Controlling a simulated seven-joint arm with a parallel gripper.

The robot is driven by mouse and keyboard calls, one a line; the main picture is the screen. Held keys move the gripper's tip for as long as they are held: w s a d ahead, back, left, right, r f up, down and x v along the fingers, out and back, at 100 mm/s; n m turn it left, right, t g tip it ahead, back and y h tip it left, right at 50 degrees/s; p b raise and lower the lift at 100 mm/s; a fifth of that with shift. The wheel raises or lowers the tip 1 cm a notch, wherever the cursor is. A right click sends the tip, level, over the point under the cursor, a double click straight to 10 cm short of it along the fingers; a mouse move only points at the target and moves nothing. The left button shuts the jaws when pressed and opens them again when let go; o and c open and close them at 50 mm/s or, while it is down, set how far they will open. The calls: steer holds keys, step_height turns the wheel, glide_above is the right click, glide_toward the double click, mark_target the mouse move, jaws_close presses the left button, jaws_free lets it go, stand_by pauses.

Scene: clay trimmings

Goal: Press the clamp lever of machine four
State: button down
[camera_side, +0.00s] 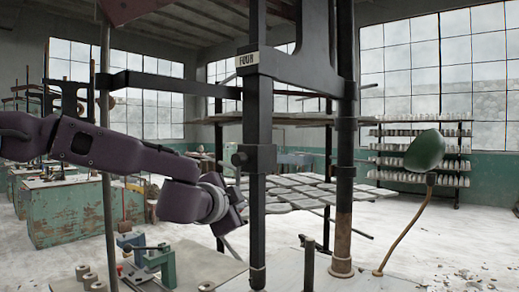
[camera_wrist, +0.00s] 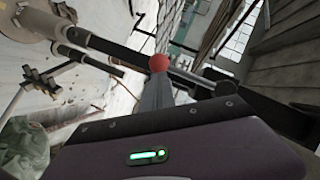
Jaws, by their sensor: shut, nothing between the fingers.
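In the wrist view, my gripper's grey fingers (camera_wrist: 155,92) are shut and empty. A red ball knob (camera_wrist: 159,62) shows right at their tips; I cannot tell whether they touch. Whether this knob belongs to the clamp lever is not clear, and I cannot make the lever out in the side view.
A small green clamp (camera_side: 163,262) with a black handle sits on a bench at the lower left. A green paddle on a bent rod (camera_side: 425,150) rises at the right. Grey slabs (camera_side: 300,190) lie behind the posts. Dark bars (camera_wrist: 100,42) cross the wrist view.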

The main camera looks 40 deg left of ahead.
steer(key=shift+a, duration=0.2)
steer(key=s+d+r, duration=0.4)
steer(key=s+d, duration=0.3)
steer(key=s, duration=0.3)
steer(key=shift+d, duration=0.3)
steer(key=shift+s, duration=0.1)
steer(key=s+a+f+n+g, duration=0.3)
steer(key=s+a+f+g, duration=0.2)
steer(key=s+a+f, duration=0.4)
steer(key=s+d+f+n+g+h, duration=0.1)
steer(key=s+d+f+n+h, duration=0.1)
steer(key=s, duration=0.5)
steer(key=s+d+f+n+g+h, duration=0.2)
steer(key=s+d+f+h, duration=0.1)
steer(key=s+f, duration=0.3)
steer(key=shift+s+d+f+h, duration=0.35)
steer(key=shift+s+d, duration=0.3)
steer(key=shift+s, duration=0.55)
